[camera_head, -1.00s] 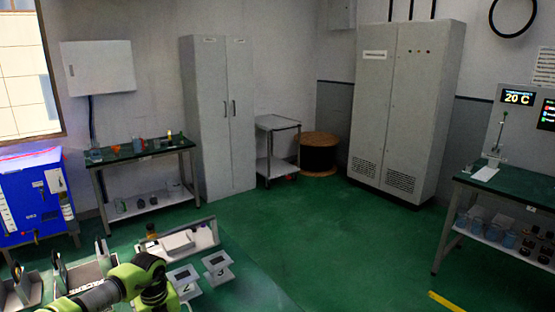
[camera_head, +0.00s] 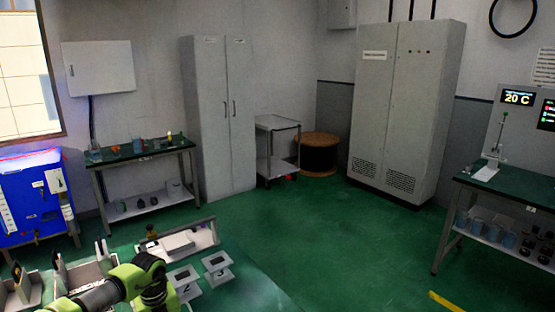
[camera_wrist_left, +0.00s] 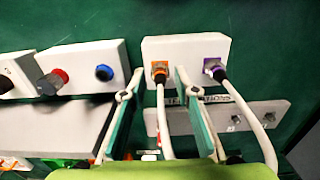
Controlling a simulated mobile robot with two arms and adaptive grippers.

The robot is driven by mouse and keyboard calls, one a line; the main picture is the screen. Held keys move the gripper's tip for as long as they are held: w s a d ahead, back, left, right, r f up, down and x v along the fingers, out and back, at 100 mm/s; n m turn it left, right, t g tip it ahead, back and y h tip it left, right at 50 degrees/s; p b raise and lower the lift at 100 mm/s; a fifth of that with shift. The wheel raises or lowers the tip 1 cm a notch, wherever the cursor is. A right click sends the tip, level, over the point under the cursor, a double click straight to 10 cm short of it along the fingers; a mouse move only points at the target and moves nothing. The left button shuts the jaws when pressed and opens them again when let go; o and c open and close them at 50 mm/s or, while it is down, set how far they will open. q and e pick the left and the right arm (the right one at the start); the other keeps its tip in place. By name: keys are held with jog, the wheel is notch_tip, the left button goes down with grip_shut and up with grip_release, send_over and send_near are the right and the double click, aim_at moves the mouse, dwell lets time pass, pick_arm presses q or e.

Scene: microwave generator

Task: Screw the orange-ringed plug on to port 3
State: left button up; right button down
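The orange-ringed plug (camera_wrist_left: 159,72) sits at the front face of a white block (camera_wrist_left: 190,48) in the left wrist view, with a pale cable running down from it. A purple-ringed plug (camera_wrist_left: 214,68) with its own cable sits to its right. My left gripper (camera_wrist_left: 155,72) is open, with one finger on each side of the orange-ringed plug and visible gaps to it. A pale plate with ports (camera_wrist_left: 267,113) lies nearer the palm, partly hidden by the fingers and cables; I cannot read which port is 3. My right gripper is not in view.
In the left wrist view, another white box (camera_wrist_left: 84,62) with red and blue round parts stands to the left. In the head view, two small stands (camera_head: 217,265) are right of my left arm. Open green floor (camera_head: 330,245) lies beyond the bench.

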pick_arm(q)
grip_shut()
jog(key=shift+r, duration=0.1)
jog(key=shift+r+p, duration=2.35)
jog(key=shift+r, duration=0.6)
jog(key=shift+d, duration=0.1)
jog(key=shift+s+d+f+p, duration=0.1)
jog(key=shift+d+f+p, duration=0.1)
jog(key=shift+d, duration=1)
jog(key=shift+s+d+f+p, duration=0.1)
jog(key=shift+d+p, duration=0.05)
jog(key=shift+d, duration=1.05)
jog(key=shift+d, duration=0.1)
